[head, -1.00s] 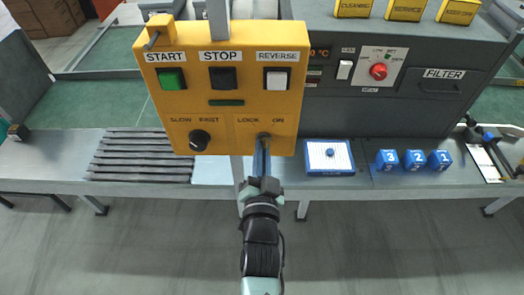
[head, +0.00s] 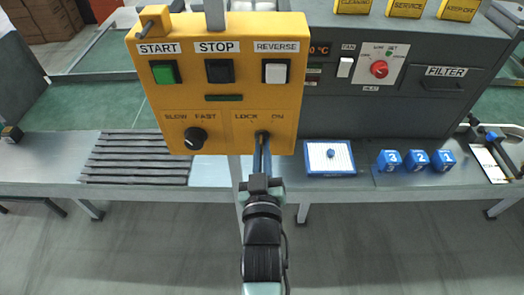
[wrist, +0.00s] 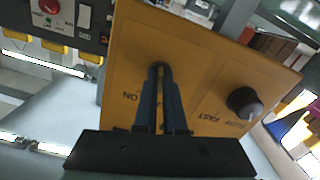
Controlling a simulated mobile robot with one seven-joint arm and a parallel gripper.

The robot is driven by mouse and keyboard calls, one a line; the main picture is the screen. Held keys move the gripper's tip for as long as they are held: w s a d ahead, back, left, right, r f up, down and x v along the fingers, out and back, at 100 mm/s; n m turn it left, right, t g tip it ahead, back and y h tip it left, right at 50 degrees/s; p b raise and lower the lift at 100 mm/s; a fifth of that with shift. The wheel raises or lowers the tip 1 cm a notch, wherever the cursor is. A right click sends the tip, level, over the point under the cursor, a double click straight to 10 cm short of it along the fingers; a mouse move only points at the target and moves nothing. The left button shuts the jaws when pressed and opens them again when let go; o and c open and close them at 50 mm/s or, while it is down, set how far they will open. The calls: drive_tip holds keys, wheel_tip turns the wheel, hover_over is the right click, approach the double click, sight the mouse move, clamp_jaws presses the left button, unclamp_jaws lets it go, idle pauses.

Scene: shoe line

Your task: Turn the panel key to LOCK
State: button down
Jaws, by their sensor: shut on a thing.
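The yellow control panel (head: 225,108) hangs over the line, with the labels LOCK and ON along its lower right. The panel key (head: 262,133) sits under these labels, between LOCK and ON. My gripper (head: 262,146) reaches up from below, its blue fingers shut on the key. In the wrist view the fingertips (wrist: 158,78) close around the dark key (wrist: 157,66) at the panel (wrist: 190,55), which appears upside down. The fingers hide most of the key, so I cannot tell its exact angle. The ON label shows beside the fingers; LOCK is hidden there.
A black SLOW/FAST knob (head: 195,138) is left of the key. Above are the green START (head: 165,72), black STOP (head: 220,71) and white REVERSE (head: 275,73) buttons. A blue-edged tray (head: 347,170) and numbered blue blocks (head: 416,160) lie right on the bench.

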drive_tip(key=shift+d+n, duration=0.1)
drive_tip(key=shift+n, duration=1.9)
drive_tip(key=c, duration=1)
unclamp_jaws()
drive_tip(key=s+b, duration=0.1)
drive_tip(key=s, duration=1.2)
drive_tip(key=shift+b, duration=0.3)
